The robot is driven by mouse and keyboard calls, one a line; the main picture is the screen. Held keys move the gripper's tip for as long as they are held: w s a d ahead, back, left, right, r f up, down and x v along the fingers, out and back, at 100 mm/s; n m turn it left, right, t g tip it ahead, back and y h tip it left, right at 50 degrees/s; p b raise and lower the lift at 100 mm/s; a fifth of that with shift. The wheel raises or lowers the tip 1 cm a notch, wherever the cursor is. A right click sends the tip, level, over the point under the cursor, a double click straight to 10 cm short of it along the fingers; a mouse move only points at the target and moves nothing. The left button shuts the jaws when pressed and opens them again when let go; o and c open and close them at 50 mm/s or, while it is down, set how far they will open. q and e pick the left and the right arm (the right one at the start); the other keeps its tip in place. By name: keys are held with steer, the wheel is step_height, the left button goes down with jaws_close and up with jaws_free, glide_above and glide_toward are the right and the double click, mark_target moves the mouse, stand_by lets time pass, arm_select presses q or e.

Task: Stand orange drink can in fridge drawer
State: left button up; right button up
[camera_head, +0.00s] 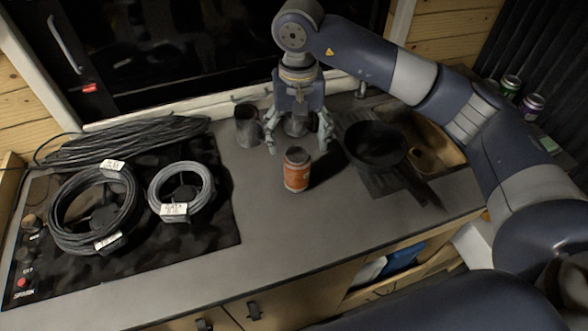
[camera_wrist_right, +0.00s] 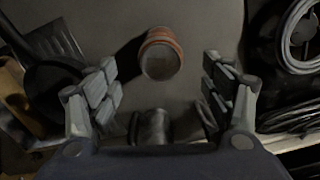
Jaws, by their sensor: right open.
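The orange drink can (camera_head: 297,176) stands upright on the grey counter, right of the coiled cables. It also shows from above in the right wrist view (camera_wrist_right: 160,52), between and beyond the fingertips. My right gripper (camera_head: 298,143) points down over the counter just behind the can. Its fingers are spread and empty, apart from the can, in the right wrist view (camera_wrist_right: 162,88). My left gripper is not in view. I cannot clearly make out the fridge drawer; an open compartment (camera_head: 398,268) with blue and white items shows below the counter front.
A dark metal mug (camera_head: 247,126) stands left of my right gripper; another cup is partly hidden behind it. A black pan (camera_head: 376,146) is to the right, beside the sink. Cable coils (camera_head: 92,212) cover the hob. Counter in front of the can is clear.

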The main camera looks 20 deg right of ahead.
mark_target(297, 154)
step_height(297, 154, down, 5)
steer(key=shift+r+p, duration=0.15)
steer(key=shift+p, duration=0.75)
steer(key=shift+f, duration=0.55)
steer(key=shift+f+p, duration=0.35)
steer(key=shift+p, duration=0.15)
step_height(297, 154, down, 3)
steer(key=shift+f+p, duration=0.2)
steer(key=shift+p, duration=0.85)
steer(key=shift+f, duration=0.55)
steer(key=c, duration=1.5)
steer(key=shift+w, duration=0.1)
steer(key=shift+c, duration=0.2)
